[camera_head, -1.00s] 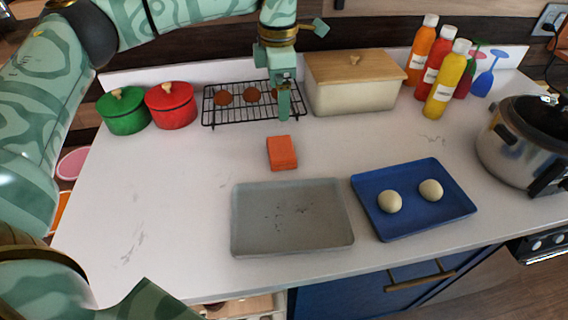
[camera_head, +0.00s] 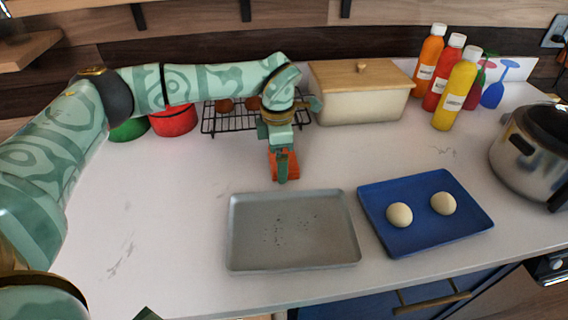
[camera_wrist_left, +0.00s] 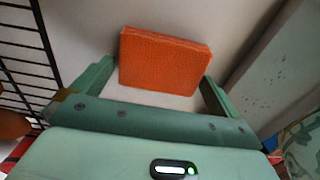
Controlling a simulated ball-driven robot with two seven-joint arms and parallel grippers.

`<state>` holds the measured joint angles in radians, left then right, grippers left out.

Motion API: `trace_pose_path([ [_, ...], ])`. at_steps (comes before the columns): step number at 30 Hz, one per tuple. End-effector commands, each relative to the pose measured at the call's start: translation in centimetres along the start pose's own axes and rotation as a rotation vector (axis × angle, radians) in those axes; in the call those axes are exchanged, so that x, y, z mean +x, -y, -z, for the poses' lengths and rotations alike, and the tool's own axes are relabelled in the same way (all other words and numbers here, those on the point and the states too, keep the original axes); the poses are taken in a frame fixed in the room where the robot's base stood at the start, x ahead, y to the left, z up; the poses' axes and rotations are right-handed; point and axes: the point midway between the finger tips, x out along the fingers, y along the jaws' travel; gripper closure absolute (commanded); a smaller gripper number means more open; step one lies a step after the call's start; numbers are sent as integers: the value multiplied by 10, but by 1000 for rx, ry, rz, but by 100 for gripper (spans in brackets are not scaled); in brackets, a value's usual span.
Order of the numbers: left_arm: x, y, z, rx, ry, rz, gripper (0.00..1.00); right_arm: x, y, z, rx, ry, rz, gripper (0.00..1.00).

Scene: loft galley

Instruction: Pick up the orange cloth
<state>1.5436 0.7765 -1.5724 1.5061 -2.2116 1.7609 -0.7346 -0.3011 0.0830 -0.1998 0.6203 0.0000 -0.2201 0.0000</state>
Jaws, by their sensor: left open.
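The orange cloth (camera_head: 294,165) is a small folded block on the white counter, behind the grey tray. In the head view my left gripper (camera_head: 283,172) is over it and hides much of it. In the left wrist view the cloth (camera_wrist_left: 164,62) lies between and just beyond the tips of my open left gripper (camera_wrist_left: 152,76), one finger on each side. I cannot tell from these views whether the fingers touch it. My right gripper is not in view.
A grey tray (camera_head: 244,258) lies just in front of the cloth. A blue tray (camera_head: 424,232) with two dough balls is to its right. A wire rack (camera_head: 220,125), a bread box (camera_head: 358,100) and bottles (camera_head: 428,58) stand behind. The counter's left side is clear.

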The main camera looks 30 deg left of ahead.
Motion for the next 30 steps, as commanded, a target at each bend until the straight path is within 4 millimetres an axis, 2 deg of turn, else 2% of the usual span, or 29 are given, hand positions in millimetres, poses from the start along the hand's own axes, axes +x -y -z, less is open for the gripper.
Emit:
trace_pose_path([
  [1,6,0,0,0,0,1,0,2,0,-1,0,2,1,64],
  [7,4,0,0,0,1,-2,0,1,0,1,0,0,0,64],
  [10,4,0,0,0,1,-1,28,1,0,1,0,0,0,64],
  [11,4,0,0,0,1,-1,32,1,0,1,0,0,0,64],
  [13,4,0,0,0,1,-1,32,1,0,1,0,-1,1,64],
  [14,4,0,0,0,1,-1,35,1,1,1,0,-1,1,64],
  [23,-3,0,0,0,2,-3,36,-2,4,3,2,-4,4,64],
  [26,-15,0,0,-1,3,-4,36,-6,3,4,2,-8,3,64],
  [29,-35,0,-1,-1,4,-6,36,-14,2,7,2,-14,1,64],
  [30,-42,8,-1,3,4,-5,36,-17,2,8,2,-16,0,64],
])
